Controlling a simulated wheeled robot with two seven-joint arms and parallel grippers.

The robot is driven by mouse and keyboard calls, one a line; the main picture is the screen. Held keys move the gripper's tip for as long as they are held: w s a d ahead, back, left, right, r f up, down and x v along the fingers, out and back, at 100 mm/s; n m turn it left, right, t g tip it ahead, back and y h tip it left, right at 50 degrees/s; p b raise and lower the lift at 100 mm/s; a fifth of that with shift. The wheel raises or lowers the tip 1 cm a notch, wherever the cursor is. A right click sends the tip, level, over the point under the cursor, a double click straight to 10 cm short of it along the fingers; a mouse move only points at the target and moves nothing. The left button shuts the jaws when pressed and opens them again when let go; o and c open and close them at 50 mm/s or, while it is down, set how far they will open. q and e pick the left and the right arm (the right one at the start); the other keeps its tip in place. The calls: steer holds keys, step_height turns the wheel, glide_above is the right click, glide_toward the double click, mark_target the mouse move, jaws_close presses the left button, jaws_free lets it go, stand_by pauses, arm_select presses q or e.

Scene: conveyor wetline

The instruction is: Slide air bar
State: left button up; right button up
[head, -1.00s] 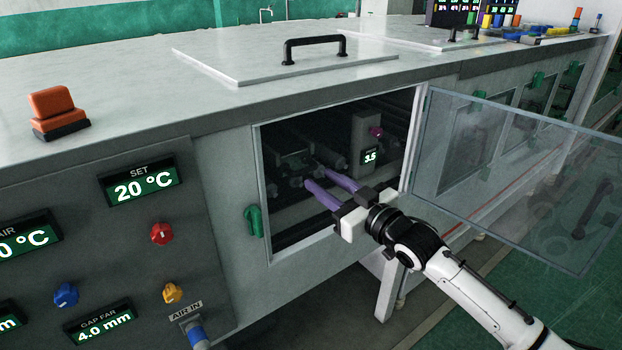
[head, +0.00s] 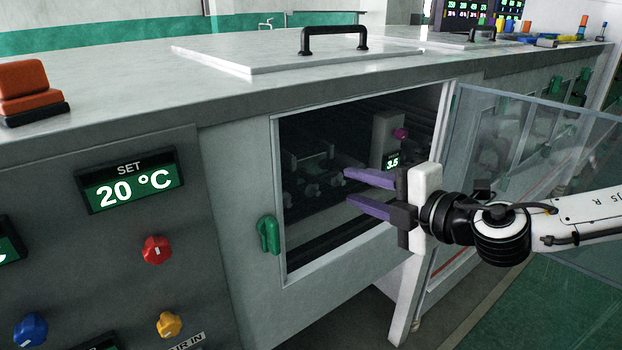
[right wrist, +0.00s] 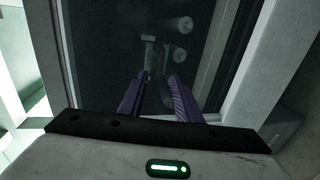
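The machine's front has an open window (head: 274,180) into a dark bay. Inside are grey roller-like parts and a small carriage with fittings (head: 312,188); I cannot tell for certain which is the air bar. My left gripper is out of view.
A clear door (head: 535,150) stands swung open at right, behind my right arm. A green latch (head: 268,235) sits left of the window. A panel with knobs and a "20 °C" display (head: 128,183) is further left. A lid with a black handle (head: 334,38) lies on top.

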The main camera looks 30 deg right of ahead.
mark_target(327, 177)
steer(key=p+x, duration=0.3)
steer(key=x, duration=0.6)
steer(key=shift+r+p, duration=0.15)
steer(key=shift+p, duration=0.15)
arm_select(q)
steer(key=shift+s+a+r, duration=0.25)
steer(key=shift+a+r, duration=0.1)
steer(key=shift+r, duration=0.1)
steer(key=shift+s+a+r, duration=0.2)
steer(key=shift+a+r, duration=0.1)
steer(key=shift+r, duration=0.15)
arm_select(e)
steer(key=shift+w+a+f, duration=0.1)
steer(key=shift+w+f, duration=0.15)
steer(key=shift+w, duration=0.3)
steer(key=shift+c, duration=0.4)
steer(key=c, duration=0.7)
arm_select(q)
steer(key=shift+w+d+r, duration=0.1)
arm_select(e)
jaws_close()
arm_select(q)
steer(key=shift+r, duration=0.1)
